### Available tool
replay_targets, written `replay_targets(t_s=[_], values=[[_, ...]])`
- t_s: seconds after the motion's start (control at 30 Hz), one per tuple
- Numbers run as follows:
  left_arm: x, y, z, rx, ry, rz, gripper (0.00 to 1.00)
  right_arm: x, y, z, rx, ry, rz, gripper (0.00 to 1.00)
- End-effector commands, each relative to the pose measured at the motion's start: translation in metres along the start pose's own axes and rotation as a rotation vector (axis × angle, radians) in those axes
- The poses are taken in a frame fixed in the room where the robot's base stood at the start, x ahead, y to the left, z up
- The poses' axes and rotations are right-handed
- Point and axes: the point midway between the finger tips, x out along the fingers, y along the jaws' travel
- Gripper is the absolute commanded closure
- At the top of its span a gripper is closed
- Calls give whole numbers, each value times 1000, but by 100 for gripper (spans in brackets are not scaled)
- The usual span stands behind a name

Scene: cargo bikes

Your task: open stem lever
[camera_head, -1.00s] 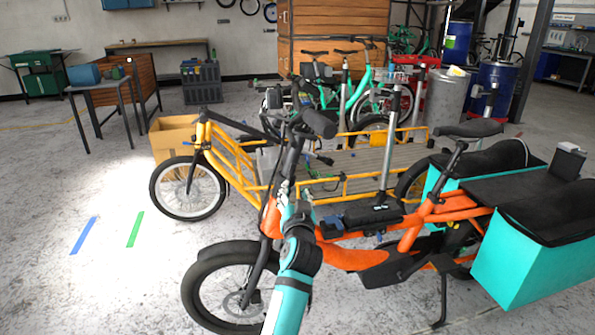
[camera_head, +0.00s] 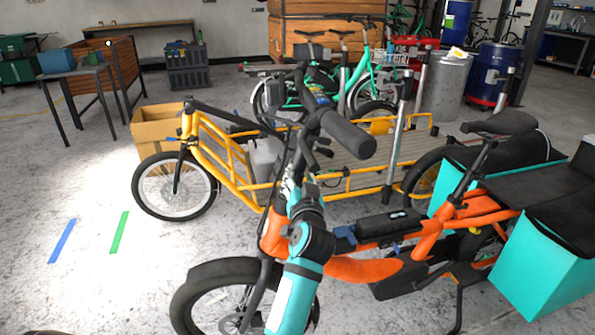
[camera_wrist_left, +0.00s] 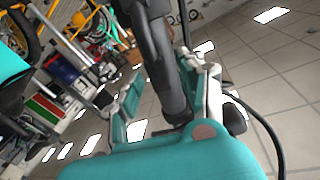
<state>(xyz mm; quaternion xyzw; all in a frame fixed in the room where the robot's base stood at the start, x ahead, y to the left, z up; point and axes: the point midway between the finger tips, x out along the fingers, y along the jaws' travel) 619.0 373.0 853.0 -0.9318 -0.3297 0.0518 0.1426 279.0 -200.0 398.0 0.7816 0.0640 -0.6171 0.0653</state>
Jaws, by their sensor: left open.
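The orange cargo bike (camera_head: 350,269) stands in front of me. Its black handlebar stem (camera_head: 298,150) rises to a thick black grip (camera_head: 348,134). My left gripper (camera_head: 292,192), on a teal arm, is at the stem just above the orange head tube. In the left wrist view a black post (camera_wrist_left: 160,60) runs between the two spread fingers of this gripper (camera_wrist_left: 168,100). I cannot tell whether either finger touches it. The stem lever cannot be made out; gripper and arm cover part of the stem. My right gripper is out of view.
A yellow cargo bike (camera_head: 225,160) stands close behind, with a cardboard box (camera_head: 155,128) by its front wheel. Teal panniers (camera_head: 540,262) hang at the orange bike's rear. Floor with blue tape (camera_head: 62,240) and green tape (camera_head: 119,232) is clear at left.

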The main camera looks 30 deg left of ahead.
Motion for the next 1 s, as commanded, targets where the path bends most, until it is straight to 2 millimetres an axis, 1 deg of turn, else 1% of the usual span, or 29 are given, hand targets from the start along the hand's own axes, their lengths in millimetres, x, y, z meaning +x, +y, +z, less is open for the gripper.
replay_targets(t_s=[0.37, 0.67, 0.7, 1.0], values=[[-1, 1, 0, 0, -1, 0, 60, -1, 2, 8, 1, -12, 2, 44], [-1, 1, 0, 0, -1, 0, 99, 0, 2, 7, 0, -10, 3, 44], [-1, 1, 0, 0, -1, 0, 100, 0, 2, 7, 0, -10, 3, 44], [-1, 1, 0, 0, 0, 0, 100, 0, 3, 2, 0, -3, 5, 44]])
